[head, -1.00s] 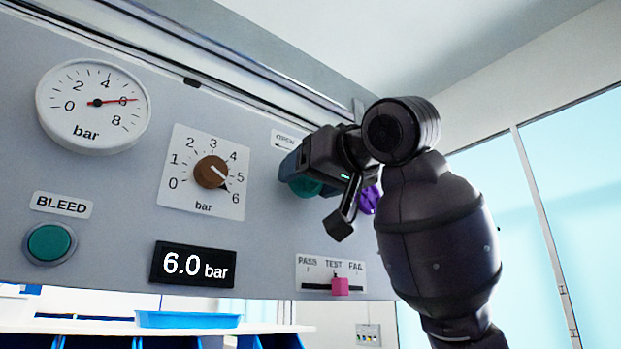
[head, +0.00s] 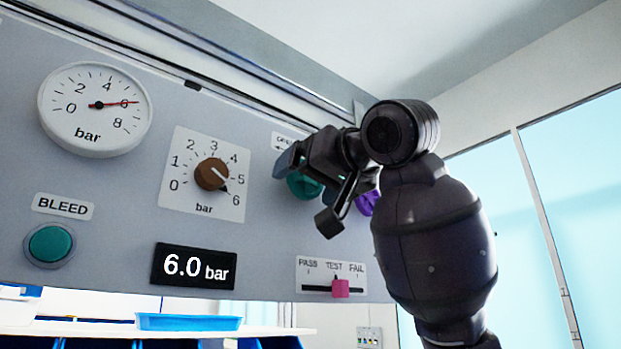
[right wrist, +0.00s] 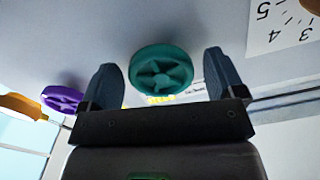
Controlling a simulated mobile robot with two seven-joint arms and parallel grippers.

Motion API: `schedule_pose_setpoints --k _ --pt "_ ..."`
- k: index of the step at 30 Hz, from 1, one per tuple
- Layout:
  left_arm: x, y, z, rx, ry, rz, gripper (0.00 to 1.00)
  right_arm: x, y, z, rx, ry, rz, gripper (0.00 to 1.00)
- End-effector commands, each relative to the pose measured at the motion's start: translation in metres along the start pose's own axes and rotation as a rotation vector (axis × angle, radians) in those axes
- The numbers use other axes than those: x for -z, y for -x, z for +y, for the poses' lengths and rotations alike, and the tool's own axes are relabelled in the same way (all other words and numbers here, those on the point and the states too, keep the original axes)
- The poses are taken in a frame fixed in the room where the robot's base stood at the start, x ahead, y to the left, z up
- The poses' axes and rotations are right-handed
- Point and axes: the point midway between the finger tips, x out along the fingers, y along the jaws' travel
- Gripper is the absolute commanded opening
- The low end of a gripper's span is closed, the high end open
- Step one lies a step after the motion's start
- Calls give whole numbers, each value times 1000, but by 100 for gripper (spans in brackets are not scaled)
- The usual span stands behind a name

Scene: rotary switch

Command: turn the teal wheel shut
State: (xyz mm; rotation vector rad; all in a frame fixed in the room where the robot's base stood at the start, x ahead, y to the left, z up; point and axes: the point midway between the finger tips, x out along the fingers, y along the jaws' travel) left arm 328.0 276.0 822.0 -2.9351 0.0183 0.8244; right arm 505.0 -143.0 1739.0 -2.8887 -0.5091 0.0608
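The teal wheel (head: 304,186) is on the grey panel, partly hidden behind my right gripper in the head view. In the right wrist view the teal wheel (right wrist: 161,70) shows whole, with its spokes, between and just beyond the two fingers. My right gripper (right wrist: 164,85) is open, one finger to each side of the wheel; I see no clear contact with it. In the head view the right gripper (head: 308,187) is in front of the wheel. My left gripper is out of view.
A purple wheel (head: 367,202) is close beside the teal one. The brown knob (head: 211,174) points near 6, the gauge (head: 96,109) needle is near 6, and the display (head: 194,265) reads 6.0 bar. A pink slider (head: 340,288) is below at TEST.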

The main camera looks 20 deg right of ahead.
Motion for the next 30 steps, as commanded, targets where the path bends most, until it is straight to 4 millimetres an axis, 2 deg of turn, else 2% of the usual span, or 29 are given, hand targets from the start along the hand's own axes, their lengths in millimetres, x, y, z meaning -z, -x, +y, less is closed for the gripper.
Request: schedule_pose_setpoints --k 9,13,24,30 --pt "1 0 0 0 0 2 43 2 2 0 0 0 4 92" --pt "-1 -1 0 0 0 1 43 2 11 0 0 1 6 92" --pt "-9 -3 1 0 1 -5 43 1 75 0 0 0 6 92" --pt "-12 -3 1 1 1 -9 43 1 100 0 1 0 4 92"
